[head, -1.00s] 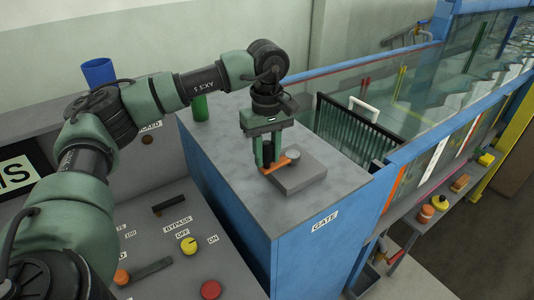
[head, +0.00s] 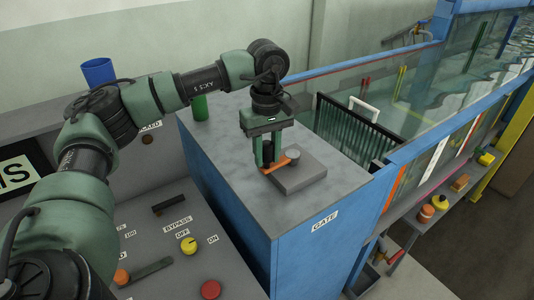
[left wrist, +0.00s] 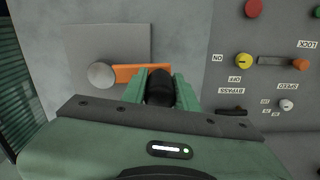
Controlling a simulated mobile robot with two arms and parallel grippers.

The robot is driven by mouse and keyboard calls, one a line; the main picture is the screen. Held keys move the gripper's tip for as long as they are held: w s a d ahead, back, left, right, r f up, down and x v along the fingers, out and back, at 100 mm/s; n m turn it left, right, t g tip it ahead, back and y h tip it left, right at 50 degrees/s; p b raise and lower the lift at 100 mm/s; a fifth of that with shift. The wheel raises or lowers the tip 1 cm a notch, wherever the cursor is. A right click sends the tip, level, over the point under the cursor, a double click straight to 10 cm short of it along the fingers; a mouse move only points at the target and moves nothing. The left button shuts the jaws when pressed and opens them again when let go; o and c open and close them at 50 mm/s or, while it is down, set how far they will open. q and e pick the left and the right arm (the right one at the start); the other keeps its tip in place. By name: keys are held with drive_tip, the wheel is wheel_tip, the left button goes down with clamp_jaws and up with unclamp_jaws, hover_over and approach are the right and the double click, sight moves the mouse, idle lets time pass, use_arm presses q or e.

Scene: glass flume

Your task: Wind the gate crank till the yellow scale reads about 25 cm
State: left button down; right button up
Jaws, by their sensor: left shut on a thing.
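The gate crank has an orange arm (head: 275,166) and a round silver hub (head: 293,154) on a grey square plate (head: 305,180), on top of the blue cabinet labelled GATE (head: 325,222). My left gripper (head: 267,155) points down and is shut on the crank's black knob. In the left wrist view the black knob (left wrist: 159,88) stands between the two green fingers. There the orange arm (left wrist: 128,73) runs left to the hub (left wrist: 101,74). A thin yellow strip (head: 400,82) stands at the glass flume; I cannot tell whether it is the scale, and no figures are legible.
A control panel with a red button (head: 210,290) and yellow knob (head: 188,245) lies lower left. A green cylinder (head: 200,107) stands on the cabinet's back corner and a blue cup (head: 98,71) on the ledge behind. A dark slatted grille (head: 345,130) stands right of the cabinet.

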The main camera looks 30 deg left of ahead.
use_arm(q)
drive_tip(key=shift+r, duration=0.1)
idle(0.3)
drive_tip(key=shift+a+m+b, duration=0.15)
drive_tip(key=shift+m+b, duration=0.25)
drive_tip(key=shift+b, duration=0.05)
drive_tip(key=shift+w+a, duration=0.25)
drive_tip(key=shift+a, duration=0.3)
use_arm(e)
drive_tip(key=shift+w+a+f, duration=0.25)
drive_tip(key=shift+a+f, duration=0.3)
drive_tip(key=shift+a, duration=0.05)
use_arm(q)
drive_tip(key=c, duration=1.1)
unclamp_jaws()
use_arm(e)
drive_tip(key=shift+d, duration=0.15)
drive_tip(key=shift+s+d, duration=0.1)
